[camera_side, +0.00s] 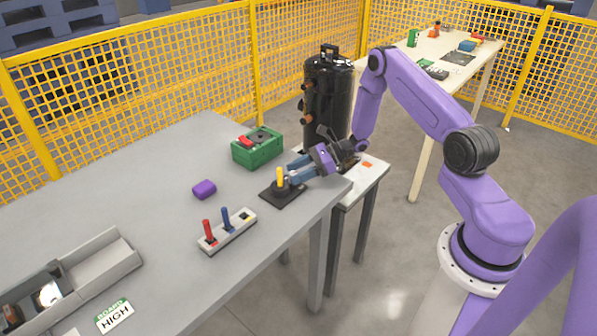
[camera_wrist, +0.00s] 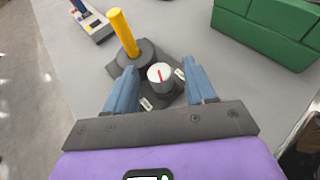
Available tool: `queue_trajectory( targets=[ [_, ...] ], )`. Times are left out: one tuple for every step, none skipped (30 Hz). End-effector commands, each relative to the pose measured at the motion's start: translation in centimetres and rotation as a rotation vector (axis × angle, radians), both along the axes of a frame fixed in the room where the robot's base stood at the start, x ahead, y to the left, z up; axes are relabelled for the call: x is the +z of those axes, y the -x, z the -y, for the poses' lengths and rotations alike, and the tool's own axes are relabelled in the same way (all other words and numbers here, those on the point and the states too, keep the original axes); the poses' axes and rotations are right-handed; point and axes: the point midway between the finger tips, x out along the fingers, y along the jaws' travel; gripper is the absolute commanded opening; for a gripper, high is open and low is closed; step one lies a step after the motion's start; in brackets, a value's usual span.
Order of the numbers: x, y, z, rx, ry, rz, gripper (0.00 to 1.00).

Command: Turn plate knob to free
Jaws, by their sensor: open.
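The plate (camera_side: 268,196) is a dark square on the grey table near its right edge, with a yellow upright peg (camera_side: 281,178) on a round dark base. In the wrist view the plate knob (camera_wrist: 161,76) is a dark round knob with a pale top and a red pointer line, beside the yellow peg (camera_wrist: 124,32). Two small white labels (camera_wrist: 179,73) lie on the plate near the knob; their text is too small to read. My gripper (camera_wrist: 160,82) is open, its blue fingers on either side of the knob. I cannot tell whether they touch it. In the side view my gripper (camera_side: 288,171) hides the knob.
A green box (camera_side: 257,148) stands behind the plate. A purple block (camera_side: 204,189) and a strip with red and blue levers (camera_side: 228,232) lie to the left. A black compressor (camera_side: 327,95) stands behind my wrist. Yellow fencing (camera_side: 220,60) runs behind the table.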

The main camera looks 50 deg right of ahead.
Motion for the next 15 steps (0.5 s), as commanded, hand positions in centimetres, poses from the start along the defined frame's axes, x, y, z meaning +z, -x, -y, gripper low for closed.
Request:
queue_trajectory(
  targets=[
    [-0.01, -0.02, -0.02, 0.000, 0.000, 0.000, 0.55],
    [0.00, -0.02, -0.03, 0.000, 0.000, 0.000, 0.55],
    [0.00, -0.01, -0.02, 0.000, 0.000, 0.000, 0.55],
    [0.00, -0.01, -0.02, 0.000, 0.000, 0.000, 0.55],
    [0.01, 0.00, -0.02, 0.000, 0.000, 0.000, 0.55],
    [0.01, 0.00, -0.02, 0.001, 0.000, 0.000, 0.45],
    [0.00, 0.00, -0.01, 0.001, 0.000, 0.000, 0.35],
    [0.00, 0.01, -0.01, 0.001, 0.000, 0.000, 0.25],
    [0.00, 0.01, -0.01, 0.001, 0.000, 0.000, 0.12],
    [0.00, 0.01, 0.00, 0.001, 0.000, 0.000, 0.03],
    [0.00, 0.01, 0.00, 0.001, 0.000, 0.000, 0.00],
    [0.01, 0.02, 0.01, 0.001, 0.000, 0.000, 0.00],
    [0.01, 0.02, 0.01, 0.001, 0.000, 0.000, 0.00],
    [0.01, 0.02, 0.01, 0.001, 0.000, 0.000, 0.00],
    [0.01, 0.01, 0.01, 0.003, 0.000, 0.000, 0.00]
  ],
)
